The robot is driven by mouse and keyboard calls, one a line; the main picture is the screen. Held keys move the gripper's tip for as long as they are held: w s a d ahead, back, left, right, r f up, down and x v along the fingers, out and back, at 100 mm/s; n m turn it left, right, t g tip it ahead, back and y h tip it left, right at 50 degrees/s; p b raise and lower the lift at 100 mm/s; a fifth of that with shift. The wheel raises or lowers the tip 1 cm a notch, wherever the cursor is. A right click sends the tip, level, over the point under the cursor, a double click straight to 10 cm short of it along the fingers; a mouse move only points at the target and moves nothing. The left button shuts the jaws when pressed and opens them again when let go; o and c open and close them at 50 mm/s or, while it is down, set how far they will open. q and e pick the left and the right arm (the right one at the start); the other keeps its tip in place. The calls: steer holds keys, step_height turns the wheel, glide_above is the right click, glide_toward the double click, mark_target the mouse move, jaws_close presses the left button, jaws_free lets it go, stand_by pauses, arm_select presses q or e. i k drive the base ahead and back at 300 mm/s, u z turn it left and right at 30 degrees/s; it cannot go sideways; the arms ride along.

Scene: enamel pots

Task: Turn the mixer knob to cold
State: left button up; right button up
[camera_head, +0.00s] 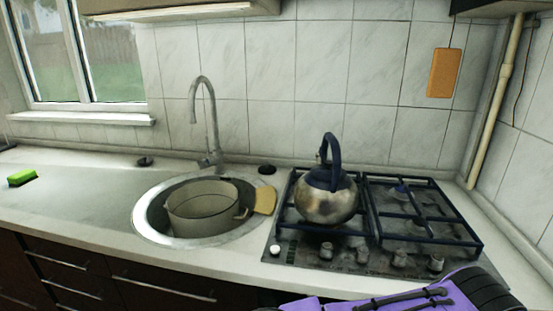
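The mixer (207,115) is a tall grey gooseneck tap behind the round sink, with its spout curving to the left. Its small knob or lever (208,160) sits low on the tap's body, just above the counter. Its exact setting is too small to tell. A purple and black part of my arm shows at the bottom right, in front of the stove, well away from the mixer. Neither of my grippers is visible.
A pot (201,208) stands in the round sink (143,222), with a yellowish sponge-like piece (265,199) at its right rim. A kettle (327,203) stands on the gas stove (352,257). A green sponge (21,177) lies left.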

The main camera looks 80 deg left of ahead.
mark_target(202, 164)
steer(key=z, duration=0.3)
steer(key=k, duration=0.4)
steer(key=u, duration=1.6)
steer(key=k, duration=0.5)
steer(key=u, duration=0.8)
